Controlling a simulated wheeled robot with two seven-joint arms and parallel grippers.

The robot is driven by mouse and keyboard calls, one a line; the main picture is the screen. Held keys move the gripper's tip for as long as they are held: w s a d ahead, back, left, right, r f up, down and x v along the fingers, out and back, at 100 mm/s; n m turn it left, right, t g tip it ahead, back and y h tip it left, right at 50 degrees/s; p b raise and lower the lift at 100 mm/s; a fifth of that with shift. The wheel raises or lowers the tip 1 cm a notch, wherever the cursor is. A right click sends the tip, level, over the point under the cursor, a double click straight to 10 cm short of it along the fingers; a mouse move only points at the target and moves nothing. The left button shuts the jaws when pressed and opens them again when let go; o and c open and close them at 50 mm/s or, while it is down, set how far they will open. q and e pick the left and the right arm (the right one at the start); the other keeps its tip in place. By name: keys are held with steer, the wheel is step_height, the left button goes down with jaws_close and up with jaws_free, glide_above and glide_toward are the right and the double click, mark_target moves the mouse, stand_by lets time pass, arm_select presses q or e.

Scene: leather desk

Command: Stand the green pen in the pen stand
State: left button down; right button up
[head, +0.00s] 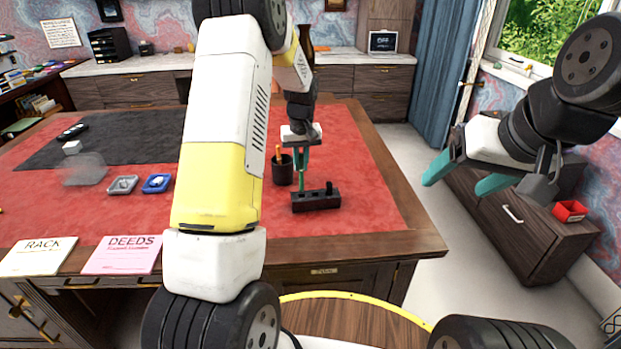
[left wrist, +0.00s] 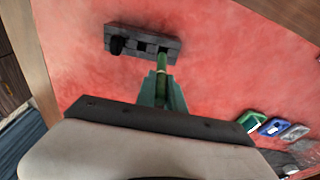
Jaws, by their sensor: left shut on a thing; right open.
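The pen stand (head: 318,202) is a dark oblong block on the red desk top near its front right. The left wrist view also shows the stand (left wrist: 150,36), with square holes and a black piece (left wrist: 117,45) standing at one end. My left gripper (head: 301,162) is shut on the green pen (head: 301,184), which is upright over the stand's left end. In the left wrist view the pen (left wrist: 161,66) meets the stand at its end hole; I cannot tell whether its tip is inside. My right gripper (head: 462,178) is open and empty, off the desk's right side.
A dark cup (head: 282,172) with an orange item stands just behind the stand, close to my left gripper. Blue (head: 157,183) and grey (head: 123,185) trays lie to the left. White (head: 38,256) and pink (head: 121,254) cards lie at the front edge. Red desk surface right of the stand is clear.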

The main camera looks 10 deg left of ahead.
mark_target(301, 178)
arm_select(q)
steer(key=shift+f, duration=2.95)
steer(key=shift+f, duration=0.1)
steer(key=c, duration=1.4)
jaws_free()
steer(key=shift+c, duration=0.2)
steer(key=r, duration=0.4)
steer(key=s+r, duration=0.1)
steer(key=r, duration=0.7)
steer(key=shift+s+d, duration=0.3)
steer(key=shift+s, duration=0.05)
steer(key=s+r+m+t+h, duration=0.1)
steer(key=s+r, duration=0.7)
steer(key=r, duration=0.2)
steer(key=s+d+r+m+t+h, duration=0.1)
steer(key=s+d+r+m, duration=0.1)
steer(key=s, duration=1)
steer(key=s+d+r+m+t, duration=0.1)
steer(key=s+r, duration=0.3)
steer(key=s, duration=0.8)
steer(key=shift+d+m+t+h, duration=0.4)
steer(key=shift+d+t, duration=0.25)
steer(key=shift+t, duration=0.15)
